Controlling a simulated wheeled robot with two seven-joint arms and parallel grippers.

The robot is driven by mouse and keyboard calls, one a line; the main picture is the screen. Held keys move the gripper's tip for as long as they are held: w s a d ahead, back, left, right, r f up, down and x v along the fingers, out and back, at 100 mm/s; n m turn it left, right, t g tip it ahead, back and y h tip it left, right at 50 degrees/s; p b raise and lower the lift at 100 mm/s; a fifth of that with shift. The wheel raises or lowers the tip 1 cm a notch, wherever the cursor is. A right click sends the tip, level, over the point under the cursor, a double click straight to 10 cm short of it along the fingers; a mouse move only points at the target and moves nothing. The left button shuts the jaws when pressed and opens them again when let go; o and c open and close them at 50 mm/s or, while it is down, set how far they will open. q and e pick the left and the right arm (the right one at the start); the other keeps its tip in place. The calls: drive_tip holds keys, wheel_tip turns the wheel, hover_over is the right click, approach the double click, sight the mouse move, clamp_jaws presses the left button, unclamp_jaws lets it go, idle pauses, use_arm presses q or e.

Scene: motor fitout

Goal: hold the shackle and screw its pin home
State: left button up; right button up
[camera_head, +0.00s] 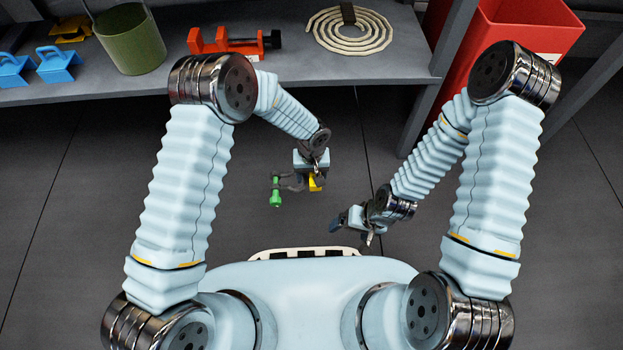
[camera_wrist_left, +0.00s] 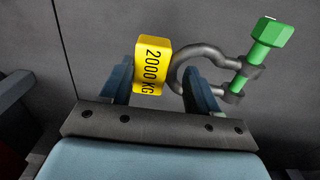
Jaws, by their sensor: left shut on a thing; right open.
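My left gripper (camera_wrist_left: 160,88) is shut on the shackle at the tag end. In the head view the shackle's green pin (camera_head: 276,191) hangs left of my left gripper (camera_head: 311,178), above the floor. The pin passes through both shackle ears, with a length of green showing between head and upper ear. My right gripper (camera_head: 352,224) is open and empty, lower and to the right, apart from the shackle.
A grey bench (camera_head: 350,68) runs across the back. A red bin (camera_head: 520,32) stands at the right. The space between my arms is free.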

use_arm(q)
drive_tip(key=shift+w+d+b, duration=0.1)
drive_tip(key=shift+w+b, duration=0.25)
drive_tip(key=shift+w, duration=0.95)
drive_tip(key=shift+r, duration=0.1)
drive_tip(key=shift+f+b, duration=2.35)
drive_tip(key=shift+f, duration=0.55)
drive_tip(key=shift+f, duration=0.35)
drive_tip(key=shift+f, duration=0.35)
drive_tip(key=shift+f, duration=0.35)
drive_tip(key=shift+f, duration=0.4)
